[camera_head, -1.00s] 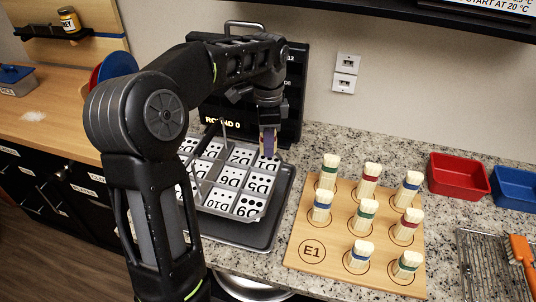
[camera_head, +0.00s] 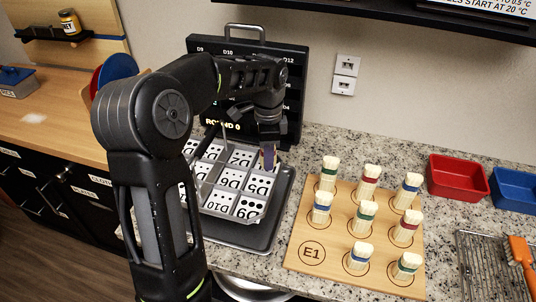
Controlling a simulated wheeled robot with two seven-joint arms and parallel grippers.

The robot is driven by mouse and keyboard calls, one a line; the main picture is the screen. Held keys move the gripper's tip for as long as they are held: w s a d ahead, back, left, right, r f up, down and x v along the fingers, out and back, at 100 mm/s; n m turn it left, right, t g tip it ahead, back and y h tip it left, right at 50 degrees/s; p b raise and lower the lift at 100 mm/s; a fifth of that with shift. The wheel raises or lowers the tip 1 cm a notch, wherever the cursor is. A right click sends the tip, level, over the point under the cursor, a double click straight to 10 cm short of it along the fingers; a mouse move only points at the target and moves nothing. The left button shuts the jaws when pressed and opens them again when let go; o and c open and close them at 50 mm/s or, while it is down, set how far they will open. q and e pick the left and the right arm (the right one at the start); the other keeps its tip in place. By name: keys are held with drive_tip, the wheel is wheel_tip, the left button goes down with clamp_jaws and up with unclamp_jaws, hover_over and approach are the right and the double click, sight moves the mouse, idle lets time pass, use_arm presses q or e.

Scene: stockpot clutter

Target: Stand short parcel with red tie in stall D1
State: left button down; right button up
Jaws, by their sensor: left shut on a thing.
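My left gripper (camera_head: 268,159) is over the far right part of the grey divided tray, pointing down. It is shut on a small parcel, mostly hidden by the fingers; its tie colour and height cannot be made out. I cannot pick out the D1 label; my left arm covers part of the tray. Two red-tied parcels, one at the back (camera_head: 369,176) and one at the right (camera_head: 407,226), stand on the wooden board (camera_head: 300,225). My right gripper is not in view.
Several blue- and green-tied parcels also stand on the board, whose E1 circle (camera_head: 311,252) is empty. A black display case (camera_head: 293,70) stands behind the tray. Red (camera_head: 458,177) and blue (camera_head: 514,189) bins and a wire rack (camera_head: 490,265) are at the right.

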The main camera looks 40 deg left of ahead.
use_arm(q)
drive_tip(key=c, duration=1.3)
unclamp_jaws()
drive_tip(key=shift+f, duration=0.1)
drive_tip(key=shift+c, duration=0.2)
drive_tip(key=shift+r, duration=0.2)
wheel_tip(320, 180, up, 8)
drive_tip(key=shift+r, duration=0.2)
wheel_tip(320, 180, up, 3)
drive_tip(key=shift+p, duration=1.2)
drive_tip(key=shift+r+p, duration=0.35)
drive_tip(key=shift+f, duration=0.1)
